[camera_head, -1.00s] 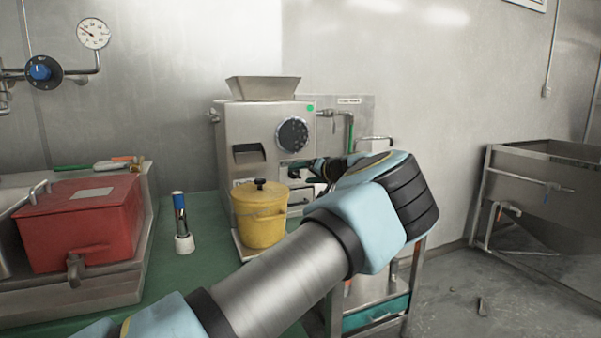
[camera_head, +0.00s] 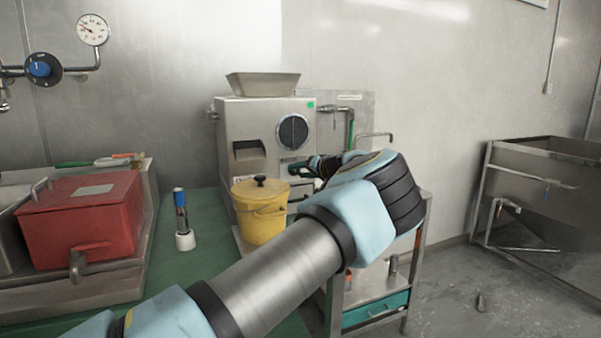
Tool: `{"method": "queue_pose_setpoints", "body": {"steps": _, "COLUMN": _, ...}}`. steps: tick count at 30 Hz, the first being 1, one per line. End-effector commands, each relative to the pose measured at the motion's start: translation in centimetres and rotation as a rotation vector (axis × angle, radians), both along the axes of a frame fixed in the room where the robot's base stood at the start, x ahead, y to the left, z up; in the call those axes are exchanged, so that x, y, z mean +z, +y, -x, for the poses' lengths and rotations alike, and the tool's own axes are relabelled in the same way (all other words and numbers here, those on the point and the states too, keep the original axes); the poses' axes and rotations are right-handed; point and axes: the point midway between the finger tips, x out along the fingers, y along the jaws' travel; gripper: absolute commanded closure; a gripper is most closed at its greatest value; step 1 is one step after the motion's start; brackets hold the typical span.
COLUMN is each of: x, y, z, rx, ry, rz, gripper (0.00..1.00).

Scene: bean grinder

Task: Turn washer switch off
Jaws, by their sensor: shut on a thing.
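A steel grinder machine (camera_head: 228,126) stands on the green bench, with a round dark dial (camera_head: 292,132) on its front. My gripper (camera_head: 294,168) is at the machine's front, just below and slightly right of the dial. Its dark fingers point left and are small in view. It is shut on a small part there, which the fingers mostly hide. I cannot make out that part's shape or position, nor confirm that it is the washer switch. My pale blue arm crosses the foreground from lower left to the gripper.
A yellow lidded pot (camera_head: 260,215) stands in front of the machine, close to my arm. A small bottle (camera_head: 182,220) and a red box (camera_head: 85,222) are to the left. A steel sink (camera_head: 540,190) stands right, with open floor before it.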

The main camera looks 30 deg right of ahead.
Motion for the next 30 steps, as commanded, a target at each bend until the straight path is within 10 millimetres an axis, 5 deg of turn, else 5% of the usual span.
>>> {"method": "queue_pose_setpoints", "body": {"steps": 7, "x": 0.01, "y": -0.02, "z": 0.01, "rx": 0.000, "ry": 0.000, "rz": 0.000, "gripper": 1.00}}
{"method": "queue_pose_setpoints", "body": {"steps": 20, "x": -0.27, "y": -0.14, "z": 0.01, "rx": -0.001, "ry": -0.011, "rz": -0.084, "gripper": 1.00}}
{"method": "queue_pose_setpoints", "body": {"steps": 30, "x": -0.55, "y": -0.29, "z": 0.05, "rx": -0.001, "ry": -0.045, "rz": -0.352, "gripper": 1.00}}
